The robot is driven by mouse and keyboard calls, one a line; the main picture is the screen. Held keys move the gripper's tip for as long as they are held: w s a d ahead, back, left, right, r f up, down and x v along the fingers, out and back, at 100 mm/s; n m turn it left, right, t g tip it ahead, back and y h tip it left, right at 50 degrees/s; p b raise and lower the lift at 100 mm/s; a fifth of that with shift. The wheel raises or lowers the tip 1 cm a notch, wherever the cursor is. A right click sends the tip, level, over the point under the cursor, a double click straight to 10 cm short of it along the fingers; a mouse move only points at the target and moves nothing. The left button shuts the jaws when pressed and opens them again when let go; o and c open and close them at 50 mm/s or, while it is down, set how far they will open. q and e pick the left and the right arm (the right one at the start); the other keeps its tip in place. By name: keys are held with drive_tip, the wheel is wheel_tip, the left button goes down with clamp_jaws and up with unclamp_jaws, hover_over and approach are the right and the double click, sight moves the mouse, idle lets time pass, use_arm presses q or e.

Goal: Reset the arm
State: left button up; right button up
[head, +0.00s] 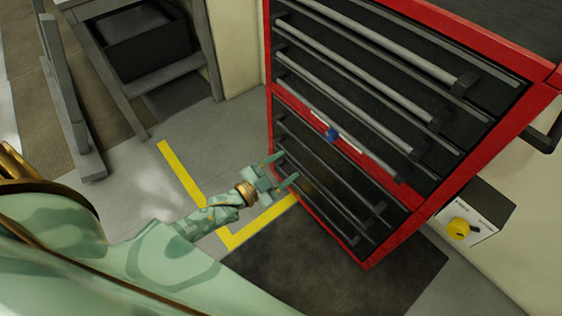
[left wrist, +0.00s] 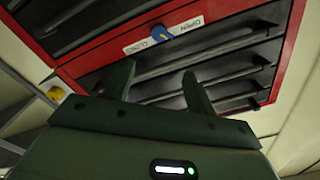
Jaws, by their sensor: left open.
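My left arm comes in from the left in the head view. Its green gripper (head: 285,171) is open and empty, with two fingers spread toward the lower front of the red and black drawer cabinet (head: 437,207). In the left wrist view the same open fingers (left wrist: 158,85) stand up before the cabinet's lower drawers, with nothing between them. Whether the fingertips touch the cabinet cannot be told. My right gripper is not in either view.
A blue knob (head: 332,134) sits on a label strip marked OPEN and CLOSED between the drawers. A box with a yellow knob (head: 459,228) is on the wall at right. A shelf with a dark bin (head: 146,45) stands upper left. Yellow tape (head: 182,172) marks the floor.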

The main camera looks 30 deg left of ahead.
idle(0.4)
use_arm(q)
drive_tip(key=s+a+f+n+g+y, duration=0.3)
drive_tip(key=f+g, duration=0.1)
drive_tip(key=f, duration=0.6)
drive_tip(key=s+a+f+n+g+y, duration=0.3)
drive_tip(key=s+f+g, duration=0.3)
drive_tip(key=s+f, duration=1.05)
drive_tip(key=s+d+f+g, duration=0.1)
drive_tip(key=s+g, duration=0.1)
drive_tip(key=s, duration=0.7)
drive_tip(key=s+d+f+g, duration=0.1)
drive_tip(key=s+f+g, duration=0.1)
drive_tip(key=s, duration=0.7)
drive_tip(key=s+d+f+n+g, duration=0.1)
drive_tip(key=s+d+g, duration=0.1)
drive_tip(key=s, duration=0.7)
drive_tip(key=shift+s+f+g+p, duration=0.3)
drive_tip(key=shift+s+g+p, duration=0.15)
drive_tip(key=shift+g, duration=0.15)
drive_tip(key=shift+s, duration=0.15)
